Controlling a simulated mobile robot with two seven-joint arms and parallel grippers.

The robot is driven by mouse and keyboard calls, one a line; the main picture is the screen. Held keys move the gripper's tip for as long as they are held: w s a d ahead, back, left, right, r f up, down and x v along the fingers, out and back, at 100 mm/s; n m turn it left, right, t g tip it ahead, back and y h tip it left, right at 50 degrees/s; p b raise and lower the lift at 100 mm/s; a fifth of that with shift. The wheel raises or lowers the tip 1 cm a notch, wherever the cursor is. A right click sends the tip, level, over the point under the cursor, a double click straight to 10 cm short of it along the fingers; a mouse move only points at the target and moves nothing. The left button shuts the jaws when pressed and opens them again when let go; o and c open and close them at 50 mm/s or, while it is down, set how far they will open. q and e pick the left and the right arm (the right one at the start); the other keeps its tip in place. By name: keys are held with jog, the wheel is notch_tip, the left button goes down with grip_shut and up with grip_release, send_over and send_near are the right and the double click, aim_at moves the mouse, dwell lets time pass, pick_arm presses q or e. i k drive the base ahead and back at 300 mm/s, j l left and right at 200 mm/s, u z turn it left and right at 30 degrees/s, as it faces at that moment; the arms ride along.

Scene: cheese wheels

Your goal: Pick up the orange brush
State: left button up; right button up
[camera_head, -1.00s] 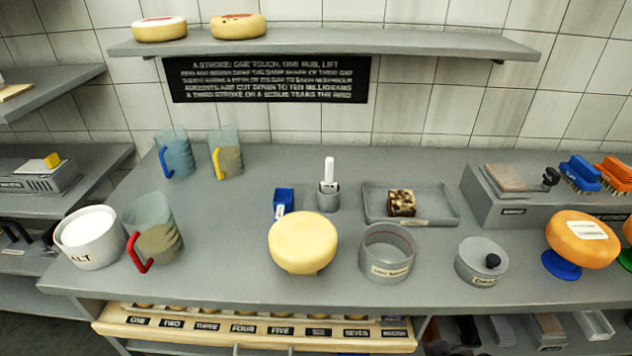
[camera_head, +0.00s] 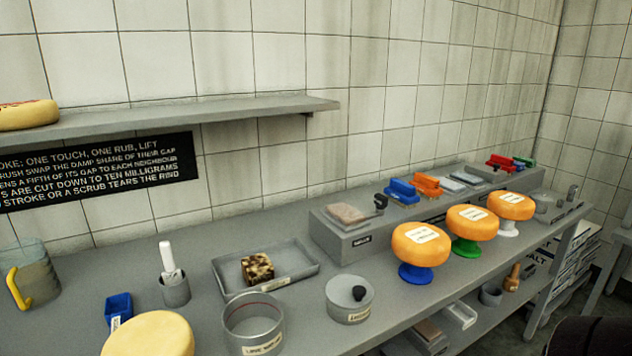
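The orange brush (camera_head: 427,184) lies on the long raised grey stand (camera_head: 338,240) at the back of the counter, in the right half of the head view. It sits between a blue brush (camera_head: 401,190) on its left and a pale grey block (camera_head: 453,185) on its right. Neither of my grippers shows in the head view.
Three orange cheese wheels on blue, green and white pedestals, the nearest being this wheel (camera_head: 421,243), stand before the raised stand. A lidded pot (camera_head: 350,299), a round tin (camera_head: 253,325) and a tray (camera_head: 265,271) occupy the counter's left part.

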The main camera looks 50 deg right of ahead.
aim_at(428, 187)
jog(key=z, duration=2.1)
jog(key=l+u, duration=0.15)
jog(key=u, duration=0.3)
jog(key=i+l+u, duration=0.1)
jog(key=u, duration=0.4)
jog(key=l+u, duration=0.25)
jog(key=u, duration=0.2)
